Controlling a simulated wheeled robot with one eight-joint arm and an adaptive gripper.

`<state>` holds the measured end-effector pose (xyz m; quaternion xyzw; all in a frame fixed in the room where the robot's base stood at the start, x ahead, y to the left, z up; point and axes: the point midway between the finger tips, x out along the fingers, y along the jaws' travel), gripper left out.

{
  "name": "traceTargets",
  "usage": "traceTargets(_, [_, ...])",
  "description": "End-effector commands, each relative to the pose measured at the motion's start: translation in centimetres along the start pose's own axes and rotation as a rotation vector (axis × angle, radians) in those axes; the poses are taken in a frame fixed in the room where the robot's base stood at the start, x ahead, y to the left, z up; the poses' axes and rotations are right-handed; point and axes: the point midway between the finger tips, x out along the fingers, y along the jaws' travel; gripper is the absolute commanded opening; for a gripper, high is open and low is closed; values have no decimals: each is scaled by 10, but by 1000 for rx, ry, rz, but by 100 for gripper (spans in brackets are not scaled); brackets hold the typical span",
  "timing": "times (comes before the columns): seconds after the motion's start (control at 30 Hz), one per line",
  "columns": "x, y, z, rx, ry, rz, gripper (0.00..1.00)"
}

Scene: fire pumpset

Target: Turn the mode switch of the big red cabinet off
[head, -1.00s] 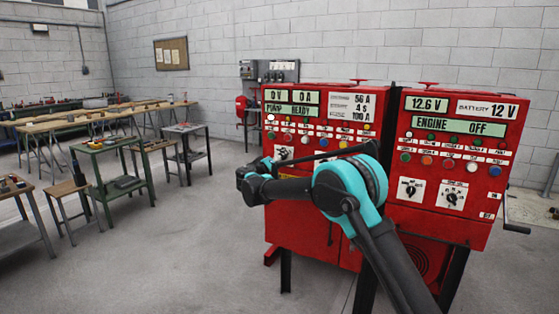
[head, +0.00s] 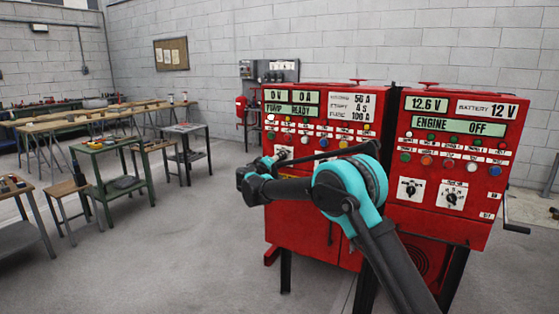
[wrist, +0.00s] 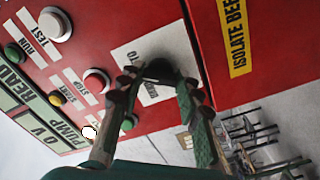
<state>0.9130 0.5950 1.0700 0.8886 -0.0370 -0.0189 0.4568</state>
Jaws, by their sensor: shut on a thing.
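The big red cabinet (head: 300,222) stands in front of me, its left panel reading "PUMP READY". Its mode switch is a black knob (wrist: 160,70) on a white label plate (wrist: 178,42), seen sideways in the wrist view. My gripper (wrist: 158,82) has its two dark, ridged fingers on either side of this knob and is shut on it. The fingers and shadow partly hide the knob and the lettering, so its setting cannot be read. In the head view, the white switch plate (head: 284,153) shows just above my wrist, and my arm hides the fingertips.
A second red panel (head: 455,215), reading "ENGINE OFF", adjoins on the right with two more rotary switches. Push buttons (wrist: 97,81) and lamps sit close beside the gripper. A yellow "ISOLATE BEFORE" label (wrist: 237,40) is on its other side. Workbenches (head: 105,150) stand left; the floor between is clear.

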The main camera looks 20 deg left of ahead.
Motion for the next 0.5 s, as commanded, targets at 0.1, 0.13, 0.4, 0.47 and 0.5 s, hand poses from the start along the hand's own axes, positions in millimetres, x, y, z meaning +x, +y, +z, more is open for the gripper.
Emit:
traceTargets(0.1, [0, 0, 0, -94, 0, -1, 5])
traceTargets(0.13, [0, 0, 0, -120, 0, -1, 5])
traceTargets(0.4, [0, -1, 0, -346, 1, -1, 5])
traceTargets(0.47, [-1, -1, 0, -392, 1, -1, 5])
traceTargets(0.5, [-1, -1, 0, -420, 1, -1, 5])
